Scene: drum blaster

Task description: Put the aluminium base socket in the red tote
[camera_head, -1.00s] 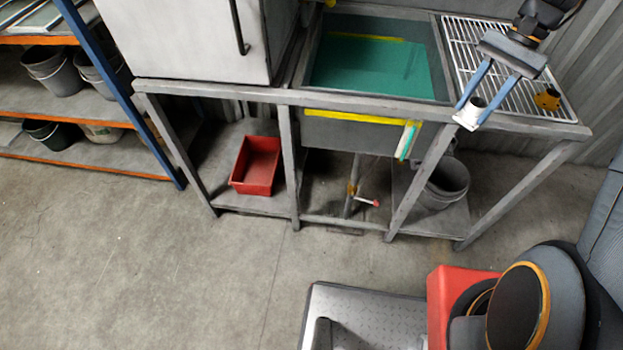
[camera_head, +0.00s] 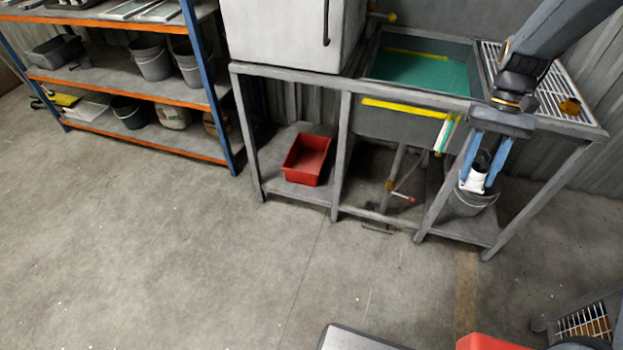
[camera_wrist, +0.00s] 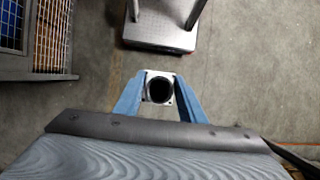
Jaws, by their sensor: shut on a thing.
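The aluminium base socket (camera_head: 476,179), a pale tube with a square flange, is held between the blue fingers of my gripper (camera_head: 480,176). In the wrist view the socket (camera_wrist: 159,88) shows its round dark opening between the fingertips of my gripper (camera_wrist: 160,92). My gripper hangs down in front of the sink bench, to the right of its middle. The red tote (camera_head: 306,160) sits on the low shelf at the left of the bench, well left of my gripper. It looks empty.
The grey steel bench frame (camera_head: 341,150) has legs and a top rail around the tote's bay. A grey bucket (camera_head: 470,200) stands on the lower shelf behind my gripper. A blue and orange rack (camera_head: 190,75) stands at left.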

